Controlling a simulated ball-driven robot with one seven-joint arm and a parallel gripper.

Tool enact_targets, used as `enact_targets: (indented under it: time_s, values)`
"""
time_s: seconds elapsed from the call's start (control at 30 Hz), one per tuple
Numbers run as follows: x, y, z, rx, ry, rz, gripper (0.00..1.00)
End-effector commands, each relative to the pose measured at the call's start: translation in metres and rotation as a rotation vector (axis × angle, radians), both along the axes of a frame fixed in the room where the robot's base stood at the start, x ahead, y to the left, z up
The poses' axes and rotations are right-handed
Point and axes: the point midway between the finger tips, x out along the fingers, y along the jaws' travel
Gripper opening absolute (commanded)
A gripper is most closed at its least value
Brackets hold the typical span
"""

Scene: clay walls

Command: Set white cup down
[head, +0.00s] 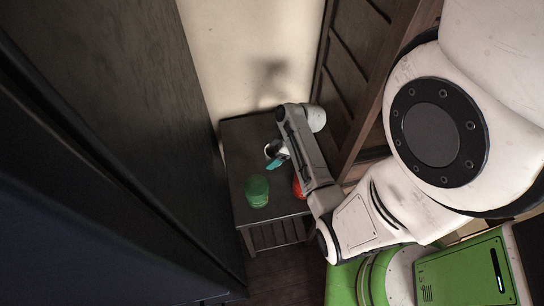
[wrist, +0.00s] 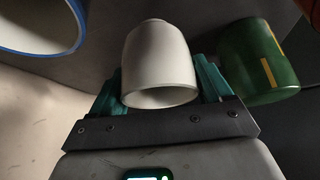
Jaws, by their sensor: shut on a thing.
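The white cup (wrist: 160,60) is between the teal fingers of my gripper (wrist: 160,80) in the wrist view, its open rim facing the wrist camera. My gripper is shut on it, one finger at each side. In the head view my gripper (head: 277,161) is over the dark slatted table (head: 238,150), with a small whitish shape at its fingers. I cannot tell whether the cup touches the tabletop.
A green cup (wrist: 258,62) with yellow marks stands close right of the white cup; it also shows in the head view (head: 257,191). A blue-rimmed vessel (wrist: 38,22) is at upper left. A red object (head: 297,187) is partly hidden by my arm. Walls border the table.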

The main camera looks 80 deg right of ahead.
Motion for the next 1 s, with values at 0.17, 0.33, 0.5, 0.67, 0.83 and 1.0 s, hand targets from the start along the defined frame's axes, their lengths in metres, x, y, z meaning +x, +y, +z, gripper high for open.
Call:
enact_targets:
  time_s: [0.17,0.33,0.5,0.67,0.83,1.0]
  values:
    - [0.000,-0.001,-0.021,0.000,0.000,-0.001,0.44]
    - [0.000,-0.001,-0.024,-0.001,-0.001,0.000,0.44]
    - [0.000,-0.001,-0.025,-0.001,-0.001,0.000,0.44]
    - [0.000,0.000,-0.026,-0.001,-0.001,0.000,0.86]
    - [0.000,0.000,-0.026,-0.001,0.000,0.000,1.00]
    - [0.000,0.000,-0.026,-0.001,0.000,0.000,1.00]
